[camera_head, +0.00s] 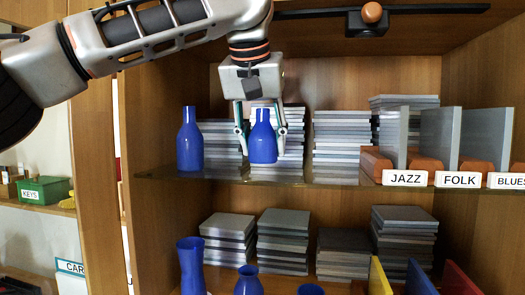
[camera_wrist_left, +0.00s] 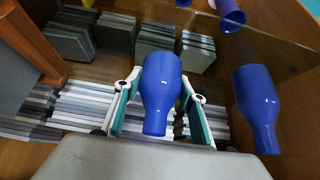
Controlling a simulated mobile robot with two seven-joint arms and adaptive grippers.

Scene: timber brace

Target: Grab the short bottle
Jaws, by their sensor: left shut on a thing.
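The short blue bottle (camera_head: 263,142) stands upright at the middle shelf's front, in the head view. My left gripper (camera_head: 263,130) comes down from above and is shut on it, with one finger on each side. In the left wrist view the bottle (camera_wrist_left: 160,85) sits between the teal finger pads of the gripper (camera_wrist_left: 157,105). A second, slightly taller-looking blue bottle (camera_head: 190,142) stands apart to the left in the head view; it shows at the right in the left wrist view (camera_wrist_left: 257,105). My right gripper is not in view.
Stacks of grey cases (camera_head: 340,145) stand behind and right of the bottle. Labelled dividers, such as JAZZ (camera_head: 405,178), are farther right. The glass shelf edge (camera_head: 290,184) is in front. More blue vessels (camera_head: 191,262) and case stacks (camera_head: 285,240) are below.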

